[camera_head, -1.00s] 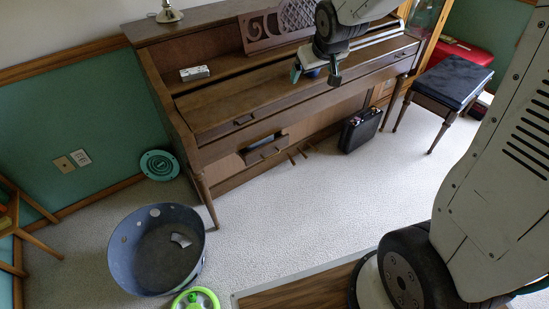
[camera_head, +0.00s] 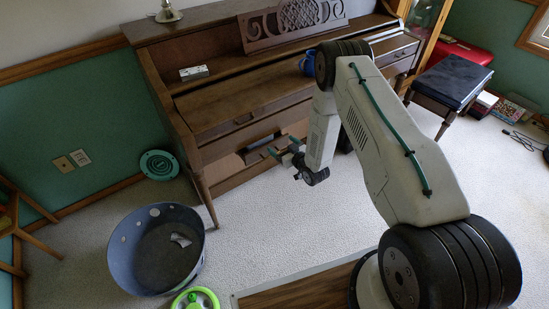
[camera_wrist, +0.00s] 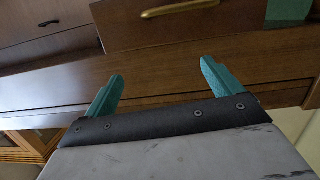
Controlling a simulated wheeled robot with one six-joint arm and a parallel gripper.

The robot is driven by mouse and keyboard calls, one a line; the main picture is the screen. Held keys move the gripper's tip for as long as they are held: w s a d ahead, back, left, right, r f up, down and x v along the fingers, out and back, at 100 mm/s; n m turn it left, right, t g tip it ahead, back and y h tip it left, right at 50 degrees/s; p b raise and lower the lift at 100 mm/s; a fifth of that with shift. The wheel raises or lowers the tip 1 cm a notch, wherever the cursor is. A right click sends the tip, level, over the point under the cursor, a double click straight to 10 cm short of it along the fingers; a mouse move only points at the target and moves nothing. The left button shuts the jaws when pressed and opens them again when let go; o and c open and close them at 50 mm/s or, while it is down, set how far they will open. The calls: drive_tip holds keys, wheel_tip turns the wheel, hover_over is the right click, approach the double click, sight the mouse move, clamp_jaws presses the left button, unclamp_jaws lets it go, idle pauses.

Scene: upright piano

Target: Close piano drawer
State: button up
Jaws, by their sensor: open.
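The brown wooden piano (camera_head: 225,98) stands against the wall. Below its keyboard ledge, a small drawer (camera_head: 258,154) sticks out of the lower front, partly hidden by my gripper. My gripper (camera_head: 283,147) is just in front of this drawer, near its right side, with its two teal fingers apart and nothing between them. In the wrist view, my gripper (camera_wrist: 159,82) is open below a wooden drawer front with a brass handle (camera_wrist: 180,8). Another drawer front with a dark handle (camera_wrist: 62,25) shows at the upper left. I cannot tell whether the fingers touch the wood.
A blue object (camera_head: 307,66) and a small grey box (camera_head: 194,72) sit on the piano. A dark bench (camera_head: 452,80) stands at the right. A round grey-blue bin (camera_head: 118,248) and a green wheel-like object (camera_head: 196,300) are on the floor. Carpet before the piano is clear.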

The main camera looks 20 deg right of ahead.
drive_tip(key=s+f+t+y, duration=0.1)
drive_tip(key=s+f+t, duration=0.1)
drive_tip(key=s+f, duration=0.45)
drive_tip(key=a+x, duration=0.1)
drive_tip(key=x, duration=0.7)
drive_tip(key=shift+f, duration=0.3)
